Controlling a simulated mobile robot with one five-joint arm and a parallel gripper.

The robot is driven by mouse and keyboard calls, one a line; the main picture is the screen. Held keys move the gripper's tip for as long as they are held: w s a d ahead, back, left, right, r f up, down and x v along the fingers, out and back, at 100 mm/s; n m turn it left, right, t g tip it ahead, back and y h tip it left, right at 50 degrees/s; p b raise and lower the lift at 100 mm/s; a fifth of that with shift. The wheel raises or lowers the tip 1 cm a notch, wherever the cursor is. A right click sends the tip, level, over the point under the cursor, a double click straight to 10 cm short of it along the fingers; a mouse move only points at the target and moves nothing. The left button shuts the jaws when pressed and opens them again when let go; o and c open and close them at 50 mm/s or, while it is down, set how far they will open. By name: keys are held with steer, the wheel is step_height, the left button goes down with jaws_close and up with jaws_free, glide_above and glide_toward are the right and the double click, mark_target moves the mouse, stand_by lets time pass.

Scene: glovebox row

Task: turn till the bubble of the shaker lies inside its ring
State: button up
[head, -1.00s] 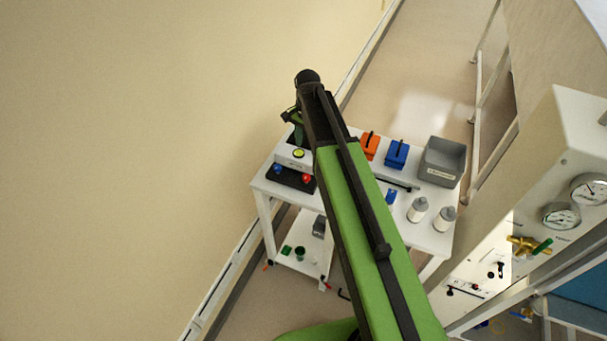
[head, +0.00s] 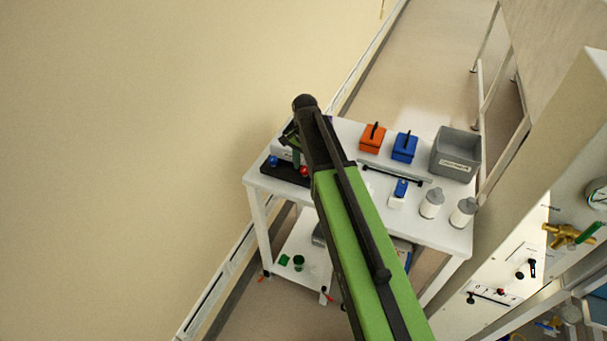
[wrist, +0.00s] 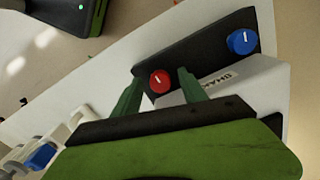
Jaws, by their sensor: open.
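The shaker is a white box (head: 282,153) with a dark front panel (head: 283,173) on the white table. A blue knob (head: 273,161) and a red knob (head: 304,170) sit on the panel. In the wrist view, my gripper (wrist: 160,75) is open, with its green fingers on either side of the red knob (wrist: 160,81). I cannot tell whether they touch it. The blue knob (wrist: 242,41) is to the right, clear of the fingers. The bubble and its ring are hidden in both current views. My arm covers part of the shaker in the head view.
The table (head: 440,231) also holds an orange box (head: 372,139), a blue box (head: 404,148), a grey bin (head: 455,153) and two white bottles (head: 431,204). A panel with gauges and valves (head: 520,265) stands at the right.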

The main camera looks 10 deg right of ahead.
jaws_close()
stand_by(0.3)
steer(key=shift+n, duration=0.3)
steer(key=n, duration=0.5)
steer(key=shift+n, duration=0.3)
steer(key=n, duration=0.6)
steer(key=shift+s+d, duration=0.1)
steer(key=shift+d, duration=0.05)
stand_by(0.4)
jaws_free()
